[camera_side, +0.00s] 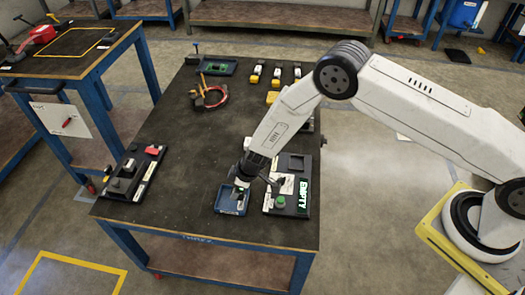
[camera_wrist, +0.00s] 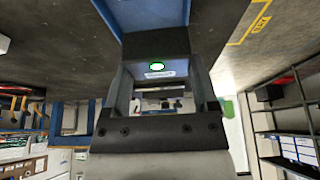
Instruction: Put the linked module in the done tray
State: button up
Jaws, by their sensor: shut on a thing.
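My gripper (camera_side: 241,186) points down over a small blue tray (camera_side: 222,207) near the front edge of the dark table. In the wrist view my gripper (camera_wrist: 160,90) is shut on a dark module (camera_wrist: 158,45) with a lit green oval and a pale label. The blue tray (camera_wrist: 150,14) shows just beyond the module. In the side view the fingers hide most of the module. I cannot tell whether it touches the tray floor.
A board with a green "EMPTY" display (camera_side: 303,194) lies right of the blue tray. A dark rack with a red block (camera_side: 152,150) is at the left edge. Orange-handled pliers (camera_side: 209,97) and yellow-and-white modules (camera_side: 256,73) lie farther back. The table's middle is clear.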

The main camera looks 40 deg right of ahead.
aim_at(228, 201)
jog(key=shift+w+a+f, duration=0.2)
jog(key=shift+w+f, duration=0.45)
jog(key=shift+f, duration=0.15)
jog(key=shift+w+a+f, duration=0.2)
jog(key=shift+w+f, duration=0.45)
jog(key=shift+f, duration=0.15)
jog(key=shift+f, duration=0.1)
jog(key=shift+w+f, duration=0.1)
jog(key=shift+w, duration=0.05)
jog(key=shift+f, duration=1.55)
jog(key=shift+f, duration=0.15)
jog(key=o, duration=1.3)
jog(key=shift+r, duration=0.2)
